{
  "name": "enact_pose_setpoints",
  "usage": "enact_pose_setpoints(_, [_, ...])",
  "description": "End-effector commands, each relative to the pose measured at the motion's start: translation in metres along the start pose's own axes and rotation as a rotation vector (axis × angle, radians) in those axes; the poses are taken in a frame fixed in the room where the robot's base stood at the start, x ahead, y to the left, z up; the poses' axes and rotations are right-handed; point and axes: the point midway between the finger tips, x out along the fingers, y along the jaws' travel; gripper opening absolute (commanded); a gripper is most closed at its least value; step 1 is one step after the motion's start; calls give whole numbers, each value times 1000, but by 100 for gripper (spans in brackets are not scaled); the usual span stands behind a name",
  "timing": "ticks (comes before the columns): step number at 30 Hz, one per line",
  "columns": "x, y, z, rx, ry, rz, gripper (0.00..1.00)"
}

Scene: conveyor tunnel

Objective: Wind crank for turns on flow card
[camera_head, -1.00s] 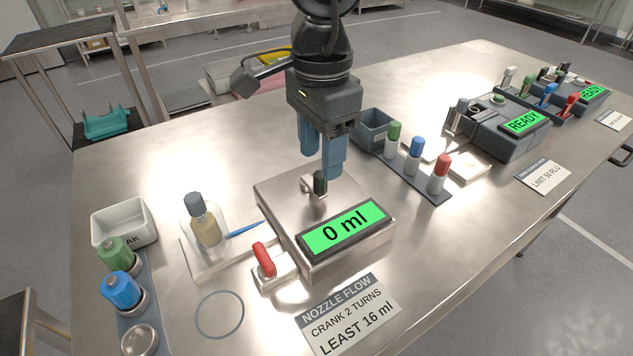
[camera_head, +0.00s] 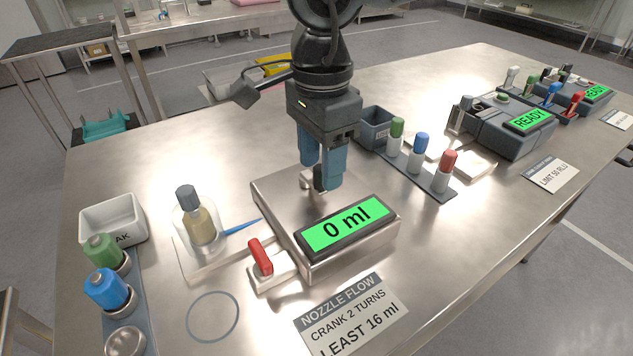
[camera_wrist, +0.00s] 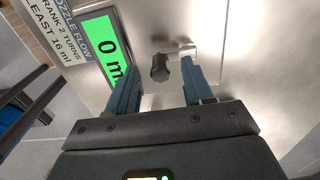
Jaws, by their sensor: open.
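The crank's dark knob (camera_head: 320,177) stands on top of the metal flow box, and it also shows in the wrist view (camera_wrist: 159,68). My gripper (camera_head: 321,175) is open, with its blue fingers above the box, close around the knob. In the wrist view the knob lies between and just beyond the fingertips (camera_wrist: 157,75); contact cannot be told. The box's green display (camera_head: 347,222) reads 0 ml. The flow card (camera_head: 350,314) lies in front of the box and reads "NOZZLE FLOW, CRANK 2 TURNS, LEAST 16 ml".
A red lever (camera_head: 261,256) stands at the box's front left. A bottle (camera_head: 200,222) and a white bin (camera_head: 113,224) are at left, near green and blue capped containers (camera_head: 107,288). A rack of coloured markers (camera_head: 420,157) stands close on the right. Table is bare at front right.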

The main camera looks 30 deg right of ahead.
Motion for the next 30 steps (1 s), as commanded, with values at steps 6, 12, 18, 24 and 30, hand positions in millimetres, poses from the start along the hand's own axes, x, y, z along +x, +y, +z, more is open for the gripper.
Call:
enact_pose_setpoints(6, [12, 0, 0, 0, 0, 0, 51])
enact_pose_setpoints(12, [20, 0, 0, 0, 0, 0, 51])
enact_pose_setpoints(18, [29, 0, 0, 0, 0, 0, 51])
enact_pose_setpoints(24, [32, 1, 0, 0, 0, 4, 51])
enact_pose_setpoints(30, [34, 2, 0, -1, -2, 8, 41])
